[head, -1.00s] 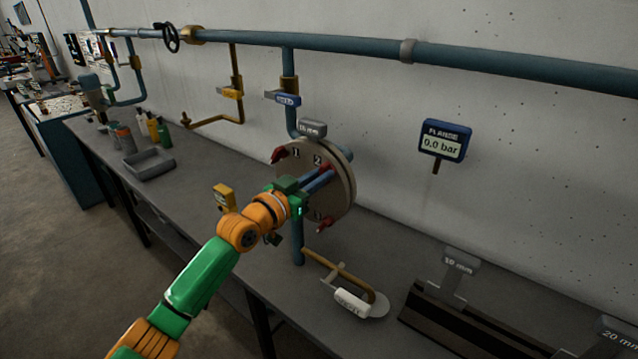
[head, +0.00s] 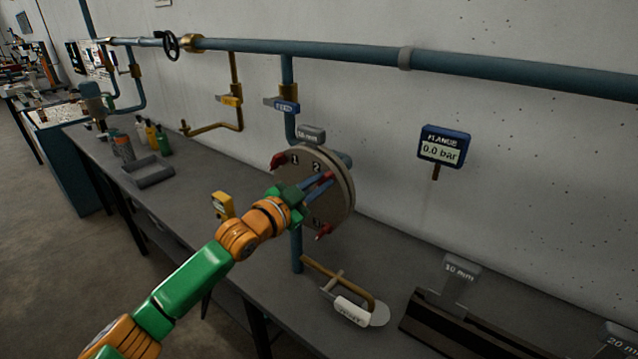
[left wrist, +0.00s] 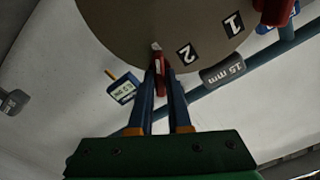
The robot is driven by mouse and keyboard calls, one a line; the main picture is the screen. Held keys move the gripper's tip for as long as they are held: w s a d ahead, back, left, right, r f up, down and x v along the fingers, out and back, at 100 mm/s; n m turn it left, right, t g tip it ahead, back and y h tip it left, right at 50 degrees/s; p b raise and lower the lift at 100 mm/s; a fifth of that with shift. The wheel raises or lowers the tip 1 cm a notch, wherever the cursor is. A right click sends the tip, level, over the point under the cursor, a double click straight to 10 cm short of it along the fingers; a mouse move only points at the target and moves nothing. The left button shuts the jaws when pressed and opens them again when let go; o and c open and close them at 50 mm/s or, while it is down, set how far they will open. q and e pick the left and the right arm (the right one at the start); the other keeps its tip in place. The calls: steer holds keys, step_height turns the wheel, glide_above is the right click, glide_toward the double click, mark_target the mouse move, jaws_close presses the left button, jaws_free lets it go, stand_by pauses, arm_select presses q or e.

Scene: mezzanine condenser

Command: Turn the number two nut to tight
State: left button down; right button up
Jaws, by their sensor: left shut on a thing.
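The round flange (head: 335,203) stands upright on the blue pipe, with numbers on its face. The number two nut is red (head: 327,176) and sits by the "2" mark; it also shows in the left wrist view (left wrist: 160,68). My left gripper (head: 322,183) has its blue fingers at this nut, one on each side, shut on it; the fingers show in the left wrist view (left wrist: 160,92). A red nut (head: 279,160) is by the "1", and another red nut (head: 323,232) is lower on the flange. My right gripper is not seen.
A gauge (head: 442,146) on the wall reads 0.0 bar. A grey size tag (head: 311,134) is above the flange. The bench holds a grey tray (head: 150,171), several bottles, a yellow device (head: 222,204), and a rack (head: 450,325) at right.

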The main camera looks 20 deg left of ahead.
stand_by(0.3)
arm_select(q)
steer(key=c, duration=0.9)
jaws_free()
steer(key=shift+o, duration=0.2)
steer(key=b+v, duration=0.2)
steer(key=v, duration=0.5)
